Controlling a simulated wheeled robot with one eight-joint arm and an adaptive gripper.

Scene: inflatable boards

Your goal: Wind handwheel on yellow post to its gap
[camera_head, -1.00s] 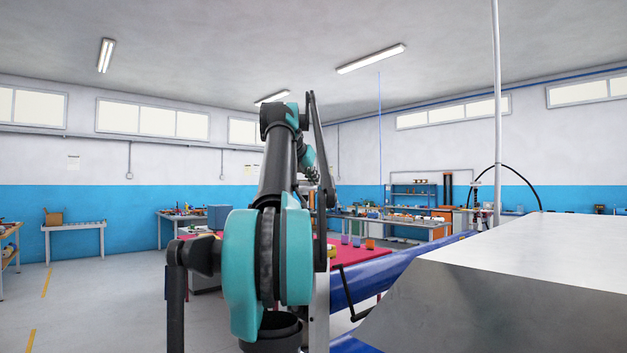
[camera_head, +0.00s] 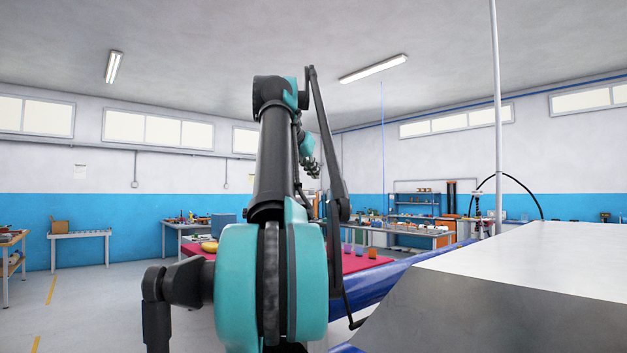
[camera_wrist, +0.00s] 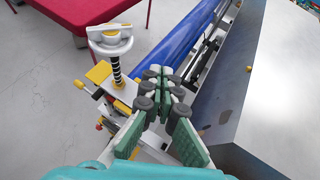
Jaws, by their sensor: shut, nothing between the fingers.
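In the wrist view, a white handwheel with yellow parts (camera_wrist: 110,38) tops an upright post with black and white bands (camera_wrist: 116,70). Yellow blocks (camera_wrist: 98,73) sit at the post's foot, on a pale frame. The wheel's gap cannot be made out. My gripper (camera_wrist: 166,80) is shut and empty, to the right of the post and apart from the wheel in the picture. In the head view my gripper (camera_head: 312,168) is small and dark, partly behind my arm. The handwheel cannot be made out there.
A long blue roll (camera_wrist: 182,42) runs behind my gripper in the wrist view. A large grey metal housing (camera_wrist: 262,90) stands at the right. A red table (camera_wrist: 85,14) is at the upper left. Grey floor (camera_wrist: 40,100) is clear at the left.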

